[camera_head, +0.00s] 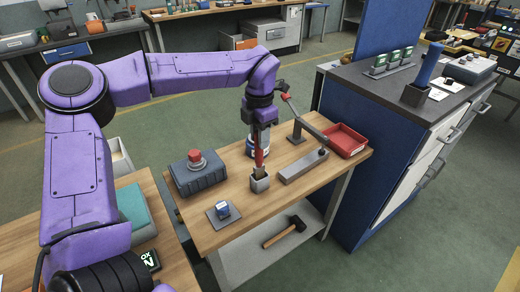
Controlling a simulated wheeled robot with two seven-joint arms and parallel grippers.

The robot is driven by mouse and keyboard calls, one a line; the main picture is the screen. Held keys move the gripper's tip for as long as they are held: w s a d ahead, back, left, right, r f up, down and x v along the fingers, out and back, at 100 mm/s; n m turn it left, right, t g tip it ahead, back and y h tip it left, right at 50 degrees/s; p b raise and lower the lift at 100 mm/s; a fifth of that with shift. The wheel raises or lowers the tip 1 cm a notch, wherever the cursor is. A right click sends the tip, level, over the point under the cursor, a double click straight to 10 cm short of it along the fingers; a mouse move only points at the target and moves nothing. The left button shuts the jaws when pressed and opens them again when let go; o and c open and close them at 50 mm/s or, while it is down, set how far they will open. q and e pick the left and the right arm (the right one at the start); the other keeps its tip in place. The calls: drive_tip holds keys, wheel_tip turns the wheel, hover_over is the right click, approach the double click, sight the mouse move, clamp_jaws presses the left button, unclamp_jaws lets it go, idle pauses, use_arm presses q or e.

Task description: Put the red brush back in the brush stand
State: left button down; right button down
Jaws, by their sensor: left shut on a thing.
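The red brush (259,154) is upright below my left gripper (261,128), which is shut on its upper part. The brush's dark lower end meets the top of the small grey brush stand (260,184) on the wooden workbench. I cannot tell how deep the end sits inside the stand. My left gripper is above the stand and clear of it. My right gripper is not in view.
A long grey block (302,166), a lever tool (298,128) and a red tray (346,139) are to the right. A can (249,145) stands behind.

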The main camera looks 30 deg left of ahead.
use_arm(q)
drive_tip(key=shift+f, duration=1.75)
drive_tip(key=c, duration=0.8)
unclamp_jaws()
drive_tip(key=shift+c, duration=0.2)
wheel_tip(320, 180, up, 12)
drive_tip(key=shift+r, duration=0.15)
